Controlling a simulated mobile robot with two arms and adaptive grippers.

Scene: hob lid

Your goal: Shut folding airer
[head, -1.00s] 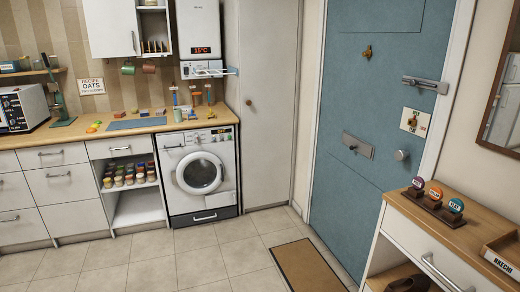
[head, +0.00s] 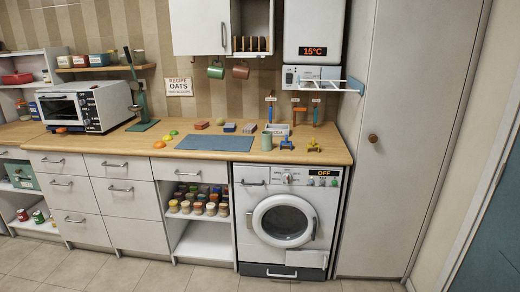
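What looks like the folding airer (head: 338,85) is a small frame of pale rails with bluish ends. It stands out from the wall area just below the boiler and reaches right, to the edge of the tall cupboard. Its rails are spread outward, so it appears open. Its mounting and hinges are too small to make out. Neither of my grippers is in view.
The boiler (head: 314,40) is above the airer, with a white panel (head: 302,75) beside its rails. Below are the wooden worktop (head: 340,157), with small coloured items on it, and the washing machine (head: 285,222). The tall cupboard (head: 425,120) is shut. Floor shows in front.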

